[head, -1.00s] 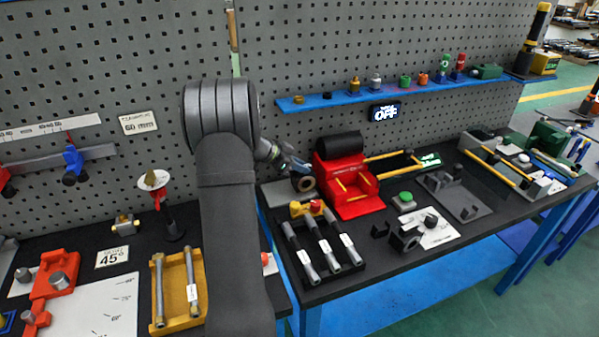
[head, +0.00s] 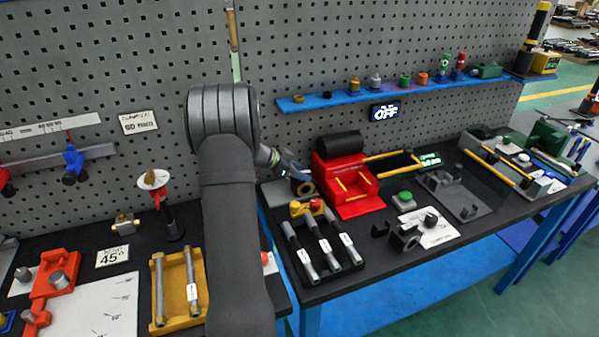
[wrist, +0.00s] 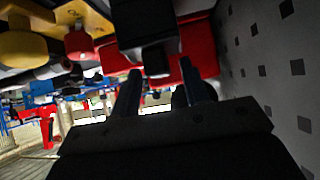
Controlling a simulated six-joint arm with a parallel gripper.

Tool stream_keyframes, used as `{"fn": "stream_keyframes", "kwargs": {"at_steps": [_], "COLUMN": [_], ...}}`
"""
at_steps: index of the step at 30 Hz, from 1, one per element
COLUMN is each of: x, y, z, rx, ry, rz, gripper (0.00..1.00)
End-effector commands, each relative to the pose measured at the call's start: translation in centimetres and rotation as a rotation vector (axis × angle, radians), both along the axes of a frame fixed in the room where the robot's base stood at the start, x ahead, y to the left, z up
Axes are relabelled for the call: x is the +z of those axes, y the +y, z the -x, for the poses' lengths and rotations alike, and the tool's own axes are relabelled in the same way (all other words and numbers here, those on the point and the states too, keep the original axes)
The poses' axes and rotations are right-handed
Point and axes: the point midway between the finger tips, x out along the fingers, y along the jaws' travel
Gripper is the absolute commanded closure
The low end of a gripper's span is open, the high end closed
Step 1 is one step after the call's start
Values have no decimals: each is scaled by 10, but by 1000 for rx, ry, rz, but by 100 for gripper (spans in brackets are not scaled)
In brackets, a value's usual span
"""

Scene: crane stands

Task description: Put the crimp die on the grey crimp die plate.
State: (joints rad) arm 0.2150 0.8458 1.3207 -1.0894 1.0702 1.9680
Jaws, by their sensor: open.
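My gripper (head: 298,174) is low at the back of the bench, left of the red crimping machine. Its fingers are apart in the wrist view (wrist: 160,84). A small round tan-and-dark ring (head: 306,188) sits just below and beside the fingertips in the head view; it looks like the crimp die, but I cannot be sure. A flat grey plate (head: 275,194) lies left of it, partly behind my arm. In the dark wrist view, a black block (wrist: 155,60) shows ahead of the finger gap; I cannot tell what it is or whether anything touches it.
The red machine (head: 347,184) with a black cylinder (head: 339,145) stands close right of the gripper. A rack of grey tools (head: 322,247) with yellow and red tops is in front. The pegboard (head: 330,60) rises close behind. A green button box (head: 403,200) is farther right.

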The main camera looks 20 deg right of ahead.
Motion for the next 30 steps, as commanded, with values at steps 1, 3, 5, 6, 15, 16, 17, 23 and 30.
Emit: {"fn": "stream_keyframes", "kwargs": {"at_steps": [1,3,5,6,15,16,17,23,30], "x": [3,8,14,19,57,60,63,73,75], "y": [1,7,15,21,72,76,80,94,96], "z": [0,-1,-1,-1,-1,-1,-1,0,0], "rx": [0,2,2,3,3,2,2,0,-1], "ry": [-2,-3,-4,-3,-2,-2,-2,-1,-1], "rz": [0,1,1,1,0,0,1,0,0], "gripper": [58,58,58,58,58,58,58,58,58]}}
